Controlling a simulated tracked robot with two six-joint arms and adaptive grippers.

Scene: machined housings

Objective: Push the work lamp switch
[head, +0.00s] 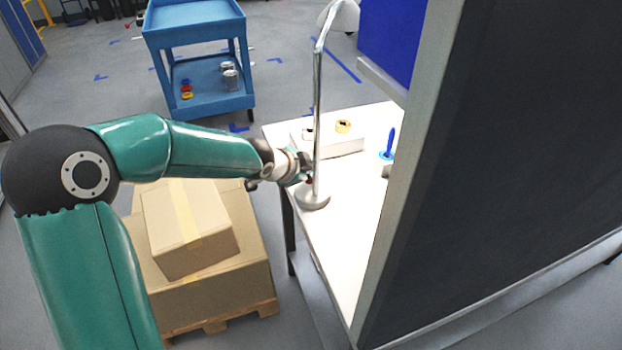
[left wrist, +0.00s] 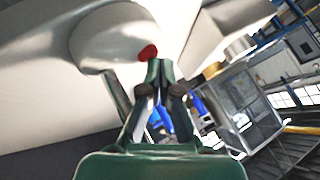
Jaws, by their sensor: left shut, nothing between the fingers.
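The work lamp has a chrome post (head: 317,100) that rises from a round base (head: 313,201) on the white table (head: 345,220). Its red switch (left wrist: 148,52) shows in the left wrist view on the pale lamp base (left wrist: 105,38). My right gripper is not in view.
Cardboard boxes (head: 205,285) are stacked below my left arm. A blue cart (head: 200,65) stands behind.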

